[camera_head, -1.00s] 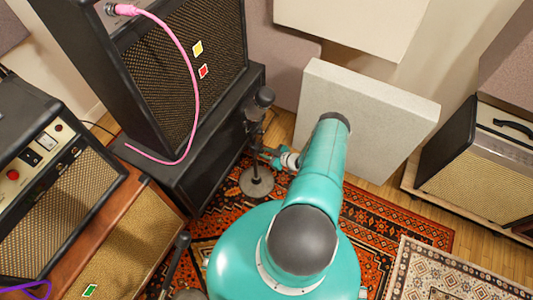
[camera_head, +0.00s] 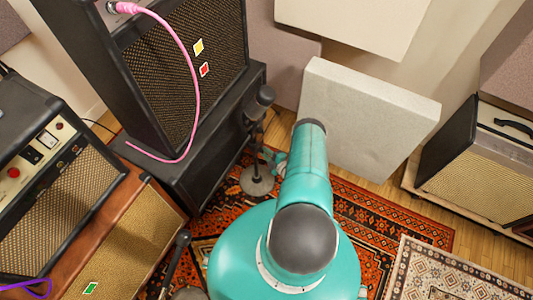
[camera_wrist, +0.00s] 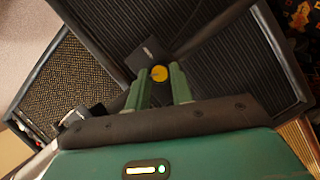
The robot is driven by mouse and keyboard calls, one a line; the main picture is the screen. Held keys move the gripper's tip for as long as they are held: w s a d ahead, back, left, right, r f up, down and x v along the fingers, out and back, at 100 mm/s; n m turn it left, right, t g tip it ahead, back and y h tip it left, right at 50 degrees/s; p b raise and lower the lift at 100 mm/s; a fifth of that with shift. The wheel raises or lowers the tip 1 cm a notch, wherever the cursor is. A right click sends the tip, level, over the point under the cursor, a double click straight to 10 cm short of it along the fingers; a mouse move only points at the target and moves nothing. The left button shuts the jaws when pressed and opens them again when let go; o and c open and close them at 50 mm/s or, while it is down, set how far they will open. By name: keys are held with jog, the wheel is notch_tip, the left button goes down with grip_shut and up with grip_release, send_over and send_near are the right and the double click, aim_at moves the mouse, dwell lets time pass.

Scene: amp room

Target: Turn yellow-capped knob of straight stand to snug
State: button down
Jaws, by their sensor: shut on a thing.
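The yellow-capped knob (camera_wrist: 159,73) shows in the wrist view between the two green fingers of my gripper (camera_wrist: 160,80), which is shut on it. The straight stand rises from a round grey base (camera_head: 257,180) on the rug in the head view, with a dark microphone (camera_head: 265,95) at its top. My gripper (camera_head: 275,160) is at the stand's column in the head view, mostly hidden behind my teal arm. The knob itself cannot be made out in the head view.
A tall black amplifier (camera_head: 185,75) on a black cabinet (camera_head: 205,165) stands close left of the stand. A pale panel (camera_head: 365,125) leans behind my arm. Another microphone stand (camera_head: 178,255) is at the lower left. Patterned rug lies on the right.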

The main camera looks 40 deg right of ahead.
jog(key=shift+f+n+t+h, duration=0.1)
jog(key=shift+n+t+h, duration=0.45)
jog(key=shift+n, duration=0.95)
jog(key=c, duration=1.2)
grip_release()
jog(key=s, duration=1.3)
jog(key=shift+s+a+r, duration=0.3)
jog(key=shift+s+a, duration=0.05)
jog(key=shift+s, duration=0.05)
